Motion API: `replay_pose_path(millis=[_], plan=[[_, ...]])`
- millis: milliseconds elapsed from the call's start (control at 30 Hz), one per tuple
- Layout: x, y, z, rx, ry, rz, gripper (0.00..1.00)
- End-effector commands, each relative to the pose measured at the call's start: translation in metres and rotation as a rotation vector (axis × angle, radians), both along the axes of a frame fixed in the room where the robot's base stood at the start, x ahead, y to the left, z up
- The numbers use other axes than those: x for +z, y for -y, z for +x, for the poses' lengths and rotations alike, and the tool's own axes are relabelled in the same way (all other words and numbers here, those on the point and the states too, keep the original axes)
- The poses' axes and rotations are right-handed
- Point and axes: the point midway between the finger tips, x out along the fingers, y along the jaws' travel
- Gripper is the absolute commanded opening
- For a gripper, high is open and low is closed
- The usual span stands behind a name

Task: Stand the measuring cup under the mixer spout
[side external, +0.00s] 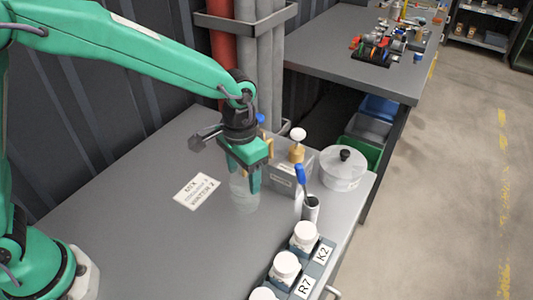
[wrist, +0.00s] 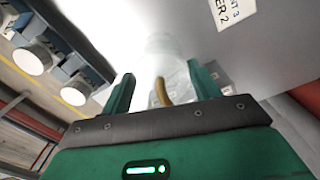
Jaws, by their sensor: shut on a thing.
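A clear measuring cup (side external: 244,197) stands upright, on or just above the grey bench; I cannot tell which. My gripper (side external: 243,180) points down and is shut on the cup, with a green finger on either side of it. The wrist view shows the cup (wrist: 165,50) faintly between my fingers (wrist: 160,82). A curved brass-coloured piece (wrist: 162,92) shows close to the cup there; I cannot tell whether it is the spout. The mixer appears to be the grey box (side external: 283,177) with a white-topped brass valve (side external: 297,146), right beside my gripper. Its spout is hidden in the side view.
A lidded clear pot (side external: 343,170) stands right of the box. A small holder (side external: 310,209) with a blue-handled tool stands in front. A rack of white-capped bottles (side external: 304,236) lines the front edge. A printed card (side external: 196,191) lies left; bench beyond it is clear.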

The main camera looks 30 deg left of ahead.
Motion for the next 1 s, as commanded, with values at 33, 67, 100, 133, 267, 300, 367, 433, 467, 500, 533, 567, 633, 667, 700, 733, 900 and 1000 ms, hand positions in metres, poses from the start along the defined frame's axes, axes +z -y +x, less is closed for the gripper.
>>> replay_pose_path(millis=[33,67,100,133,267,300,367,433,467,500,533,567,633,667,700,733,900,1000], plan=[[-0.002,0.000,0.000,0.001,-0.001,0.000,0.23],[-0.003,0.000,0.000,0.001,-0.001,0.000,0.23],[-0.005,0.000,0.000,0.001,-0.001,0.000,0.23],[-0.008,0.000,0.000,0.001,-0.002,0.001,0.23],[-0.019,0.000,-0.001,0.001,-0.003,0.002,0.23],[-0.022,0.000,-0.001,0.002,-0.003,0.002,0.23],[-0.026,0.000,0.000,0.002,-0.002,0.001,0.23],[-0.029,0.000,0.000,0.002,-0.001,0.000,0.23],[-0.030,0.000,0.000,0.002,-0.001,0.000,0.23],[-0.030,0.000,0.000,0.002,-0.001,0.000,0.23],[-0.030,0.000,0.000,0.002,-0.001,0.000,0.23],[-0.030,0.000,0.000,0.002,-0.001,0.000,0.23],[-0.030,0.000,0.000,0.002,-0.001,0.000,0.23],[-0.030,0.000,0.000,0.002,-0.001,0.000,0.23],[-0.030,0.000,0.000,0.002,-0.001,0.000,0.23],[-0.030,0.000,0.000,0.002,-0.001,0.000,0.23],[-0.033,0.000,0.000,0.002,-0.001,0.000,0.63],[-0.033,0.000,0.000,0.002,-0.001,0.000,0.83]])
